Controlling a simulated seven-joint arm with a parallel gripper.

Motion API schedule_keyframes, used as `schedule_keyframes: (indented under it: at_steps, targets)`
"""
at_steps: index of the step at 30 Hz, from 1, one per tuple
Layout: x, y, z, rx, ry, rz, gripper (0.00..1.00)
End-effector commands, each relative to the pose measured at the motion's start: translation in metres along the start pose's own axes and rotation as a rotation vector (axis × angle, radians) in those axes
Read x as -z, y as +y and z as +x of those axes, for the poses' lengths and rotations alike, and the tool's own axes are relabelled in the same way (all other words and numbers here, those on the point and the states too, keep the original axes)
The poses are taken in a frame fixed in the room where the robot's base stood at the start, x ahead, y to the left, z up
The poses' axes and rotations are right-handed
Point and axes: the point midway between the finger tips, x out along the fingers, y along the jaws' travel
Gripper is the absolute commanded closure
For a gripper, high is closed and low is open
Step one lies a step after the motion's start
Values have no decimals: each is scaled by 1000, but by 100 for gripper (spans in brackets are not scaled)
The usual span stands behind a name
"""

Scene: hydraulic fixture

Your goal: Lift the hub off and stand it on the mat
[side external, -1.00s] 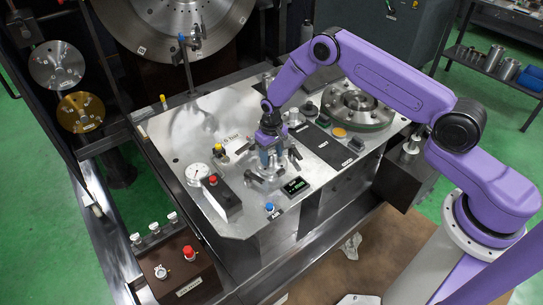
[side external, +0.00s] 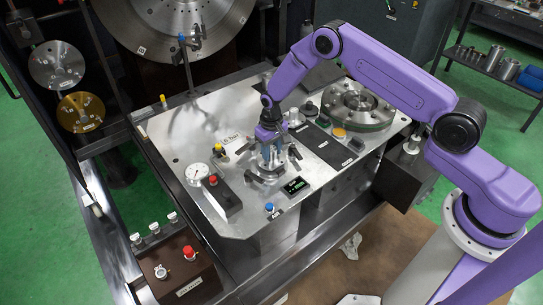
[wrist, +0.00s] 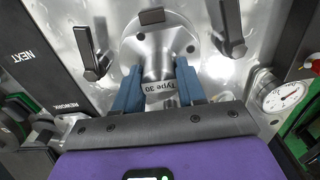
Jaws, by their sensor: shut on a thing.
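The hub (wrist: 158,62) is a bright metal part with a round flange and a neck tagged "Type 30". In the wrist view its neck lies between the blue fingers of my gripper (wrist: 157,92), which are shut on it. In the side view my gripper (side external: 271,151) points down over the clamp fixture, and its fingers mostly hide the hub. I cannot tell whether the hub touches its seat. The black mat (side external: 325,146) lies flat to the right of the fixture. In the wrist view it is the dark strip (wrist: 40,75) at left, marked "NEXT" and "REWORK".
Dark clamp arms (wrist: 230,28) stand around the hub, with another clamp (wrist: 92,58) at left. A pressure gauge (side external: 197,173), a button box (side external: 222,198) and a small display (side external: 295,186) stand nearby. A large round flange (side external: 357,104) sits beyond the mat.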

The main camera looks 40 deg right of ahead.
Motion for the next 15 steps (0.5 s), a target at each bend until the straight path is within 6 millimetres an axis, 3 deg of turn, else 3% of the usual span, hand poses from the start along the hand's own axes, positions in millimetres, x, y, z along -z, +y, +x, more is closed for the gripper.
schedule_keyframes:
  at_steps: [15]
  targets:
    - [0,0,-22,0,2,0,100]
